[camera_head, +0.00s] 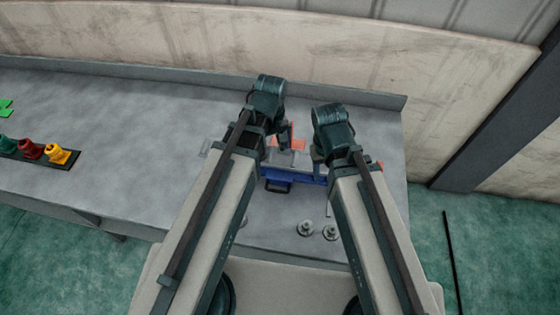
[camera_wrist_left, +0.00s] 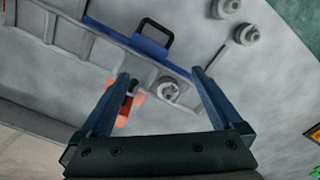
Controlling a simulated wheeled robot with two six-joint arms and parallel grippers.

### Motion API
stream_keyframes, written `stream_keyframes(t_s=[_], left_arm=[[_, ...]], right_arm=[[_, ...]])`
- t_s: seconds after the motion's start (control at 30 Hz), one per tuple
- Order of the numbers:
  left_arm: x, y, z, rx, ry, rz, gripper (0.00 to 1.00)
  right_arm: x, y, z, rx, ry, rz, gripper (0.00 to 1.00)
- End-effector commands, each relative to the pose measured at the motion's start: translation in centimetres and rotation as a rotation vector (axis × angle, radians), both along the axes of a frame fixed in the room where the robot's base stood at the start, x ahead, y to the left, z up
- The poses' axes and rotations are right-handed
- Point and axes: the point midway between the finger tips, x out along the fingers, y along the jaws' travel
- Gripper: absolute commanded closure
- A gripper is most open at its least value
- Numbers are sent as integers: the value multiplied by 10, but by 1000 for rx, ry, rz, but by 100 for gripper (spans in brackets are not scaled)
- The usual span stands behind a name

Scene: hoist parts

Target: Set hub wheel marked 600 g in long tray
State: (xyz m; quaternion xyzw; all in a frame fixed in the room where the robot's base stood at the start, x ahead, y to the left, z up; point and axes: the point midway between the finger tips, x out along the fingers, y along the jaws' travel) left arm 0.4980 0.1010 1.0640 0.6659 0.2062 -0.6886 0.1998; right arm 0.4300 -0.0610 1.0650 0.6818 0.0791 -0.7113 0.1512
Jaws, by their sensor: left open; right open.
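A round grey hub wheel (camera_wrist_left: 168,88) shows between my left gripper's fingers in the left wrist view. It appears to lie in the end of the long grey tray (camera_wrist_left: 88,46). My left gripper (camera_wrist_left: 160,73) is open above it; no contact shows. Two more grey hub wheels lie on the bench in the head view, one (camera_head: 305,228) left of the other (camera_head: 330,232). They also show in the left wrist view (camera_wrist_left: 226,7) (camera_wrist_left: 245,35). No weight marking is readable. My right gripper (camera_head: 318,155) is open near the tray's right side, partly hidden by its arm.
A blue part (camera_head: 310,178) with a black handle (camera_wrist_left: 156,32) lies along the tray's near side. An orange part (camera_wrist_left: 124,108) is beside the left finger. Green, red and yellow pieces (camera_head: 31,150) stand on a dark strip at far left. Bench between is clear.

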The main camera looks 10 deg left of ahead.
Motion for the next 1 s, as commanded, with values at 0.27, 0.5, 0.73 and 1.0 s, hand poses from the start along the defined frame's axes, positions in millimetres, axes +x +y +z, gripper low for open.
stream_keyframes(t_s=[0.27,0.5,0.73,1.0], left_arm=[[-58,-36,1,61,27,-723,0],[-69,-42,1,76,41,-911,0],[-68,-42,1,76,42,-913,0],[-68,-42,-31,75,41,-913,0]], right_arm=[[0,0,0,0,0,0,50],[0,0,0,0,0,0,50],[0,0,0,0,0,0,50],[0,0,-33,0,0,2,50]])
